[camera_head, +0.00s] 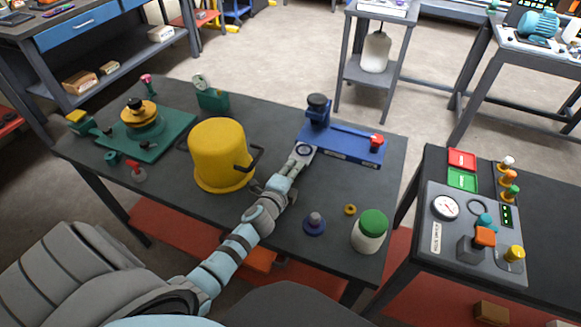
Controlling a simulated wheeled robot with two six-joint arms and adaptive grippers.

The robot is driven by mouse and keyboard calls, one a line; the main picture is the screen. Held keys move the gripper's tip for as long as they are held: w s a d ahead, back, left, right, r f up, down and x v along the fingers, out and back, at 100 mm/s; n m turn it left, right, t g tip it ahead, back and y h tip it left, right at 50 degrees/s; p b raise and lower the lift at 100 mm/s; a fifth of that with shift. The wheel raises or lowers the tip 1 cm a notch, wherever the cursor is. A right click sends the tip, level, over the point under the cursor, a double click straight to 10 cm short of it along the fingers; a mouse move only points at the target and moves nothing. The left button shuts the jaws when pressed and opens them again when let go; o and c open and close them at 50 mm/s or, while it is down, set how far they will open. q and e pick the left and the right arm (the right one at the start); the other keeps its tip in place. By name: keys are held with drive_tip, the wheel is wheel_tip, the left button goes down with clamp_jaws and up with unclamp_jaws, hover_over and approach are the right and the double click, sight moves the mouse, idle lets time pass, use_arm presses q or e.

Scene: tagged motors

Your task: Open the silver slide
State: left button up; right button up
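A blue device (345,143) lies on the dark table, with a dark round-topped knob (318,104) at its left end and a red knob (376,141) at its right end. I cannot make out a silver slide for certain. My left arm reaches across the table from the lower left. My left gripper (304,152) is at the near left end of the blue device, close to or touching it. Its fingers are too small and overlapped to tell whether they are open or shut. My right gripper is not in view.
A yellow pot (220,153) stands left of my forearm. A green plate device (146,137) lies farther left. A blue-grey knob (314,223), a yellow ring (350,210) and a green-lidded jar (370,231) are right of the arm. A grey control panel (452,249) sits on the right table.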

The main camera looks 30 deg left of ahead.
use_arm(q)
drive_tip(key=shift+o, duration=1.1)
drive_tip(key=shift+f, duration=0.2)
drive_tip(key=shift+w, duration=0.1)
drive_tip(key=v, duration=1.2)
drive_tip(key=shift+d, duration=0.1)
